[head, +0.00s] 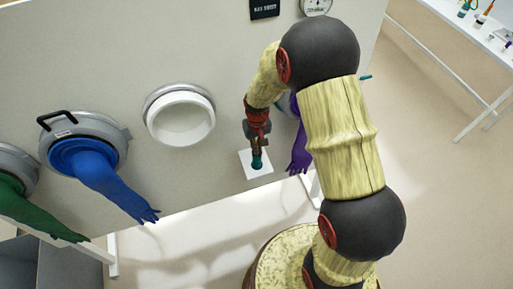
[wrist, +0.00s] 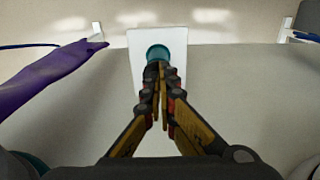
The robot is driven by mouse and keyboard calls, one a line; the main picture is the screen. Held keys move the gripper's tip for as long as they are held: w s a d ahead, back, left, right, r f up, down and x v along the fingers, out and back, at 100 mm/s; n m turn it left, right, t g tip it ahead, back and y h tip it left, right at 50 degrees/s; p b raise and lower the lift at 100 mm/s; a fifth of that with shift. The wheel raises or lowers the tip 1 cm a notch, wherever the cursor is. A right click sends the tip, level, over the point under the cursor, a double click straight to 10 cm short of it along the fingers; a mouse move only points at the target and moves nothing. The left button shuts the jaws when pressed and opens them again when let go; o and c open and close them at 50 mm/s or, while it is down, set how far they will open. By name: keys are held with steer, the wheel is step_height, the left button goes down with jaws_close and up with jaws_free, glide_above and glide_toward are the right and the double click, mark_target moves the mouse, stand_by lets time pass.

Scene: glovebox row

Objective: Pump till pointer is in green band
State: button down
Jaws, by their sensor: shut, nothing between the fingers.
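A round dial gauge (head: 316,6) sits at the top edge of the head view, partly cut off. Its pointer and any green band are too small to read. A teal knob-like part, perhaps the pump (head: 257,163), stands on a white square plate (head: 249,173) on the panel. The teal part also shows in the wrist view (wrist: 158,51), in front of the white plate (wrist: 143,38). My gripper (wrist: 161,72) is shut and empty, with its fingertips right at the teal part and covering some of it. I cannot tell whether they touch it.
A purple glove (head: 298,155) hangs close to the right of the plate. A white open port (head: 181,118), a blue glove (head: 103,178) and a green glove (head: 35,208) are to the left. A black label (head: 264,8) is beside the gauge.

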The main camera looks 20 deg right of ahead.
step_height(320, 180, up, 14)
steer(key=p, duration=0.1)
stand_by(0.4)
steer(key=shift+d, duration=0.1)
stand_by(2.0)
